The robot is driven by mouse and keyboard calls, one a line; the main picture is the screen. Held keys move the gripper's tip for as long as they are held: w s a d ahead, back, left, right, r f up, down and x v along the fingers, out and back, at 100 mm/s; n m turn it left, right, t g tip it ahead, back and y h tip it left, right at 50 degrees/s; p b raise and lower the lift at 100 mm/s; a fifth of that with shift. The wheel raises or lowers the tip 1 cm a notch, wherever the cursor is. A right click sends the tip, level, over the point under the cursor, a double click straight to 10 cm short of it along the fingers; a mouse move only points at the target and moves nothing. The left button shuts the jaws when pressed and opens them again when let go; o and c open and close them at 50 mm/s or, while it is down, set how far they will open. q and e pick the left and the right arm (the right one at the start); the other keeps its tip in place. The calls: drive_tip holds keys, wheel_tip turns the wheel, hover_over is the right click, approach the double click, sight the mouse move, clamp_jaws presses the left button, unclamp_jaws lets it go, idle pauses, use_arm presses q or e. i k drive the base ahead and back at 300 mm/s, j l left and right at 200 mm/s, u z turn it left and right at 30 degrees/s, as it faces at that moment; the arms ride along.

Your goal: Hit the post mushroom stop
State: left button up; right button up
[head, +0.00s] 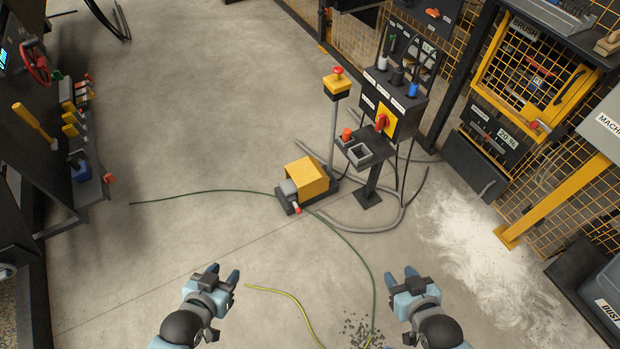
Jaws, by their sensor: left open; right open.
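The post mushroom stop is a red button (337,70) on a yellow box (338,84), on top of a thin grey post (333,125) in the upper middle of the head view. Nothing covers it. My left gripper (222,274) is open and empty, low in the view, below and to the left of the stop. My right gripper (411,273) is open and empty, low in the view, below and to the right of it. Both grippers are well apart from the stop.
A yellow foot pedal housing (307,178) sits on the floor by the post. A dark control box (393,104) with a red and yellow switch stands to its right. Hoses (362,228) and a green cable (200,191) lie on the floor. White powder (475,240) is spilled at the right.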

sight(338, 70)
drive_tip(key=u, duration=0.4)
drive_tip(key=i+l+u, duration=0.25)
drive_tip(key=l+u, duration=0.2)
drive_tip(key=i+l+u, duration=0.2)
drive_tip(key=l+u, duration=0.25)
drive_tip(key=i+l, duration=0.1)
drive_tip(key=l, duration=0.35)
drive_tip(key=i+l+u, duration=0.1)
drive_tip(key=l, duration=0.3)
drive_tip(key=i+l, duration=0.15)
drive_tip(key=l, duration=0.3)
drive_tip(key=u, duration=0.05)
